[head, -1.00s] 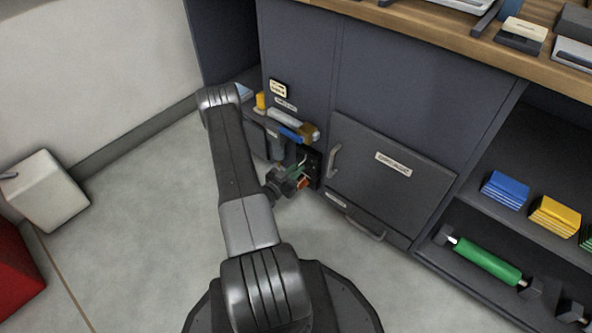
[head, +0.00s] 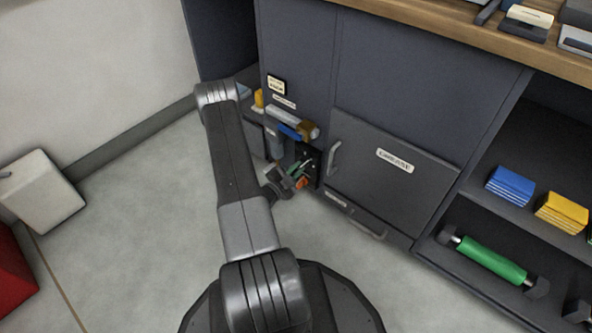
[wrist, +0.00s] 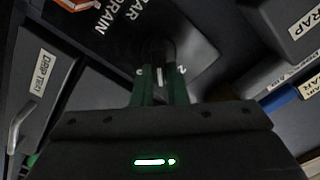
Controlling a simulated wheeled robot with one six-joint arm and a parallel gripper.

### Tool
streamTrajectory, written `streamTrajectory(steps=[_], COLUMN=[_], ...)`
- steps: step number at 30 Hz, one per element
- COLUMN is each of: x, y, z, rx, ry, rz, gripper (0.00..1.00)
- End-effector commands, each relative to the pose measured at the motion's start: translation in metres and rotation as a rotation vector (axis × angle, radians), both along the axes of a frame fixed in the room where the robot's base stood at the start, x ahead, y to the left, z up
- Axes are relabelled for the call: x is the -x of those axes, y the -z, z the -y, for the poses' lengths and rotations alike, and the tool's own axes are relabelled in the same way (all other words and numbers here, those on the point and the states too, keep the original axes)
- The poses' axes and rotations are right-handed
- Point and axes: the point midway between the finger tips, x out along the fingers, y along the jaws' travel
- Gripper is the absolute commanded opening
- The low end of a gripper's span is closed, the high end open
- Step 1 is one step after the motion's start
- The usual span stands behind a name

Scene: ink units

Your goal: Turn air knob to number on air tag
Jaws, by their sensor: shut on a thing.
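My gripper (head: 290,180) is at the low opening in the cabinet, left of the grease door. In the wrist view, its two green fingers (wrist: 160,88) are shut on a dark round knob (wrist: 157,52) with a white pointer line. Small white marks flank the knob; one on the right looks like a 2, the left one is unclear. A small framed tag (head: 277,86) is on the cabinet face above the opening; its text is too small to read. The fingers hide part of the knob and its scale.
The grease door (head: 385,175) with its handle is just right of my gripper. A yellow and grey bar (head: 295,122) and a blue part sit just above it. A drip tray front (wrist: 40,85) shows in the wrist view. Open floor lies to the left.

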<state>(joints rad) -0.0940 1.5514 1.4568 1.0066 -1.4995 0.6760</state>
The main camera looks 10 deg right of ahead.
Motion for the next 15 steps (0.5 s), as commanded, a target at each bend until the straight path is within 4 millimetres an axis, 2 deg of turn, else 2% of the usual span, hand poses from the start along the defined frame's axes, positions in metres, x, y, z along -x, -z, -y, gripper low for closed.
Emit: streamTrajectory(steps=[15], x=[0.0024], y=[0.005], z=[0.0018], rx=[-0.294], ry=[0.0], rz=[0.375], gripper=[0.0])
